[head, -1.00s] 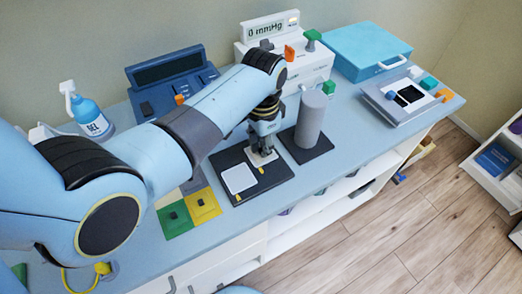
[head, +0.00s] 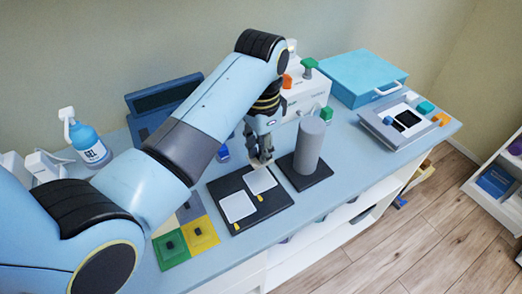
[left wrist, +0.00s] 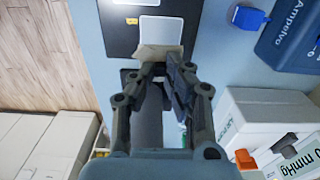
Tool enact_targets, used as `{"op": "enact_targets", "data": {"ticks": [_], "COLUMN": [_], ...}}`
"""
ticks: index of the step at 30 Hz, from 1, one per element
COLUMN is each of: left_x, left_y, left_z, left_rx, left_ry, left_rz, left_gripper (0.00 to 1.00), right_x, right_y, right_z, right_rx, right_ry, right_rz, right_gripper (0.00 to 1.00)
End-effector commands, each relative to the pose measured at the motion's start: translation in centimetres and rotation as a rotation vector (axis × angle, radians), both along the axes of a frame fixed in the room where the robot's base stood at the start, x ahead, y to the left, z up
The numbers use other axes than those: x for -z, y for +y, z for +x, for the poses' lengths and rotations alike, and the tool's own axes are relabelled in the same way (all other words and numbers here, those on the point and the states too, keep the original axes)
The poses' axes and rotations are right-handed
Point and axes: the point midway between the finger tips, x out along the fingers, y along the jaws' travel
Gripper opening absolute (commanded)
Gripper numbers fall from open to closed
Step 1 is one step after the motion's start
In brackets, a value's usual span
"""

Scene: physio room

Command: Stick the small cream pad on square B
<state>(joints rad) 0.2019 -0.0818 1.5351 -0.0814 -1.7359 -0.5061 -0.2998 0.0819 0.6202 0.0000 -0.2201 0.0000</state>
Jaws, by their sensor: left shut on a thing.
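My left gripper (head: 262,162) is just above the far end of a dark board (head: 224,186). In the left wrist view its fingers (left wrist: 160,68) are shut on a small cream pad (left wrist: 158,52), held flat across the fingertips. The pad overlaps the board's edge in that view. Two white pads lie on the board, a near one (head: 239,206) and a far one (head: 261,180), each with a yellow tab. No square lettered B is readable. Coloured squares, green (head: 165,257), yellow (head: 208,240) and grey, lie left of the board. My right gripper is out of view.
A grey cylinder (head: 309,146) on a dark base stands right of the board. Behind are a blue console (head: 143,103) and a white mmHg unit (head: 308,95). A gel bottle (head: 88,142) stands at left. The counter's front strip is clear.

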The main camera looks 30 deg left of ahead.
Motion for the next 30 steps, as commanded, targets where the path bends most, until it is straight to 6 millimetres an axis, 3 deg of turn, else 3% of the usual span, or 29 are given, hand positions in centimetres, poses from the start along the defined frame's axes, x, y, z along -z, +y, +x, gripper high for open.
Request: {"op": "enact_targets", "data": {"ticks": [15,30], "left_x": [5.7,6.9], "left_y": [0.0,0.0], "left_z": [0.0,0.1], "left_rx": [0.025,0.032], "left_ry": [-0.001,-0.003], "left_rz": [0.0,0.001], "left_gripper": [0.0,0.0], "right_x": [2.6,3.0], "right_y": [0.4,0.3], "right_z": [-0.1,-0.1], "right_rx": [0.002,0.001], "right_ry": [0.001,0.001], "right_rz": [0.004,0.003], "right_gripper": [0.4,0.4]}}
